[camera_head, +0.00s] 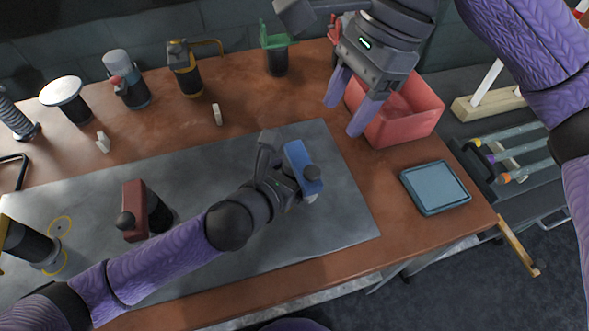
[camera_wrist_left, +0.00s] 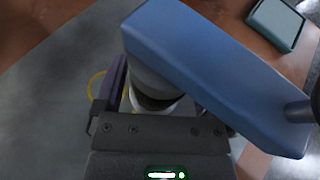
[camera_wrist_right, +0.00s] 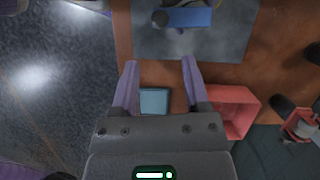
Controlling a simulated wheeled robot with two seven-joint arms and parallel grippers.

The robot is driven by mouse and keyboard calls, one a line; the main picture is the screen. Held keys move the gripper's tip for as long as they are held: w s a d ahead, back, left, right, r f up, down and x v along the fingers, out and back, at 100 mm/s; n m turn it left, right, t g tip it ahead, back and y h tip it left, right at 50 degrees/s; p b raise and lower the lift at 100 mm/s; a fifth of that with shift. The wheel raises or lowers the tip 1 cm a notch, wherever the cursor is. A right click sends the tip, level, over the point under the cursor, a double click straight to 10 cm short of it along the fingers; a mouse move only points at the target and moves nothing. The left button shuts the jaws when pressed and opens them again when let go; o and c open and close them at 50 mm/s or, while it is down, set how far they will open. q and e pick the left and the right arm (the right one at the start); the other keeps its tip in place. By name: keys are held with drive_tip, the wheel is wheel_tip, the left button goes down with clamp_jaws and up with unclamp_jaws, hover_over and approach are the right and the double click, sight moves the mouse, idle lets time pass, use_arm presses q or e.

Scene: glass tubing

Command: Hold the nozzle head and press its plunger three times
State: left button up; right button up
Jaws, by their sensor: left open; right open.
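A blue block-shaped head (camera_head: 303,160) with a dark round knob (camera_head: 311,173) stands on the grey mat. I take it for the nozzle head with its plunger. My right gripper (camera_head: 350,103) is open and empty, raised beside the red bin. The head also shows in the right wrist view (camera_wrist_right: 190,17).
The red bin (camera_head: 421,127) and a blue-grey tray (camera_head: 436,187) lie to the right. A red block with a dark knob (camera_head: 135,206) stands on the mat (camera_head: 215,165). Several bottle-like items, including a white-topped one (camera_head: 63,92), line the back.

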sight(312, 170)
use_arm(q)
clamp_jaws()
use_arm(e)
drive_tip(key=shift+c, duration=0.7)
drive_tip(key=a+n+h, duration=0.1)
drive_tip(key=s+a+n+t+h, duration=0.1)
drive_tip(key=a+n, duration=0.1)
drive_tip(key=shift+s+a+r+n+h, duration=0.2)
drive_tip(key=shift+s+r+n+h, duration=0.1)
drive_tip(key=shift+r+h, duration=0.1)
clamp_jaws()
drive_tip(key=shift+n+t+h, duration=0.4)
wheel_tip(312, 170, down, 7)
idle(0.4)
